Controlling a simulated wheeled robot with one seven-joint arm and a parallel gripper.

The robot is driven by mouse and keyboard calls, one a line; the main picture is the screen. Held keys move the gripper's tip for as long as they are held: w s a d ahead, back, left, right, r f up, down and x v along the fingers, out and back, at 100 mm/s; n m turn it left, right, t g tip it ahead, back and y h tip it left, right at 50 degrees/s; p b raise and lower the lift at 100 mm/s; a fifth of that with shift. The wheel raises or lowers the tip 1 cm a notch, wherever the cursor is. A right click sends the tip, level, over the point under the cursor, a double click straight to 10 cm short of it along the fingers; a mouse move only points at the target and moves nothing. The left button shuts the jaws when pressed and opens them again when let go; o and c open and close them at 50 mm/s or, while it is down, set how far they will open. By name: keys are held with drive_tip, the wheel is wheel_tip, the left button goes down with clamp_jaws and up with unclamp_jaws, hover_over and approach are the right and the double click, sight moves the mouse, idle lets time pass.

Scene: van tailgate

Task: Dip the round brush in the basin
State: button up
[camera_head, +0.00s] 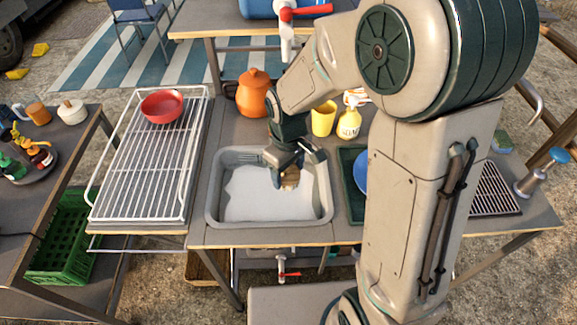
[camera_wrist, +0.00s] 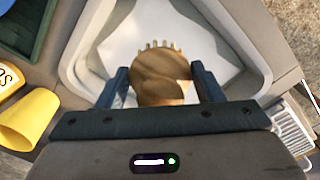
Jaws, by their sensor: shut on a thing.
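The round brush (camera_wrist: 160,78) has a wooden, rounded top and a row of pale bristles at its far edge in the wrist view. My gripper (camera_wrist: 162,88) is shut on it, with one dark finger at each side. In the head view the brush (camera_head: 290,178) hangs below my gripper (camera_head: 289,168), over the right part of the basin. The grey basin (camera_head: 213,200) is set in the counter and holds a whitish surface. I cannot tell whether the brush touches that surface.
A white wire rack (camera_head: 150,165) with a red bowl (camera_head: 162,106) stands left of the basin. An orange jug (camera_head: 254,95), a yellow cup (camera_head: 323,119) and a yellow bottle (camera_head: 349,122) stand behind it. A green tray (camera_head: 347,190) is close on the right.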

drive_tip(key=shift+f+b, duration=4.4)
drive_tip(key=shift+f, duration=1.55)
wheel_tip(320, 180, up, 13)
drive_tip(key=p, duration=0.9)
drive_tip(key=shift+f+p, duration=0.2)
drive_tip(key=shift+p, duration=0.2)
